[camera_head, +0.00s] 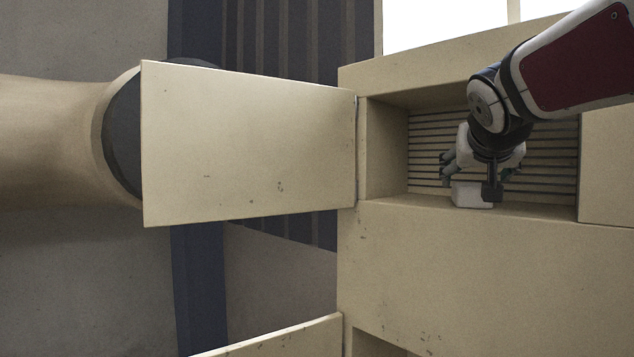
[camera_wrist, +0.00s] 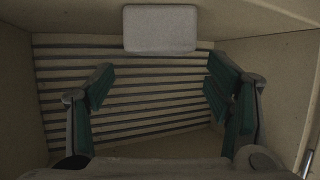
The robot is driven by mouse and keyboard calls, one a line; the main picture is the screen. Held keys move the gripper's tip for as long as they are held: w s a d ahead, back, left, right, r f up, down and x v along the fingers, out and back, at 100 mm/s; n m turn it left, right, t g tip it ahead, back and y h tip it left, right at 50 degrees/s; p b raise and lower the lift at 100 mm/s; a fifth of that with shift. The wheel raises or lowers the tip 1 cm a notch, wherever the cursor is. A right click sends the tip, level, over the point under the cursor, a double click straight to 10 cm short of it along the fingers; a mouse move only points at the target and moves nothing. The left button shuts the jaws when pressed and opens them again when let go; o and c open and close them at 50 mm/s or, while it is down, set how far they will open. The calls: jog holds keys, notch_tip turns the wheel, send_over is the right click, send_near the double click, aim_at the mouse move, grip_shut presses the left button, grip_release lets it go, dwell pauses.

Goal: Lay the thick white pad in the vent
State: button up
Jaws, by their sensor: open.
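The thick white pad (camera_head: 468,194) sits on the floor of the vent (camera_head: 560,160), a box-like recess with a slatted back, near the front edge in the head view. The pad also shows in the wrist view (camera_wrist: 160,30) as a pale rounded block at the top middle, overlapping the edge of the slats. My gripper (camera_head: 470,172) is inside the recess, just above the pad, and partly covers it in the head view. In the wrist view my gripper (camera_wrist: 160,84) is open, its two green-padded fingers spread wide with nothing between them. The pad is outside the fingers.
An open beige door panel (camera_head: 250,145) stands left of the recess. The recess walls close in around my gripper. A second beige panel (camera_head: 280,337) shows below, by another opening at the bottom edge. The right part of the recess floor looks clear.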

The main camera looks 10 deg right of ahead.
jog(key=v, duration=0.6)
jog(key=s+a+f+n+g+y, duration=0.2)
jog(key=s+a+f, duration=0.3)
jog(key=f, duration=0.4)
jog(key=s+a+f+n+g+y, duration=0.2)
jog(key=s+a+f, duration=0.2)
jog(key=s+f, duration=0.3)
jog(key=s+a+f+n+g+y, duration=0.2)
jog(key=s+a+f, duration=0.3)
jog(key=f, duration=0.8)
jog(key=shift+s+a+y+b, duration=0.3)
jog(key=shift+s+y, duration=0.1)
jog(key=shift+s, duration=0.6)
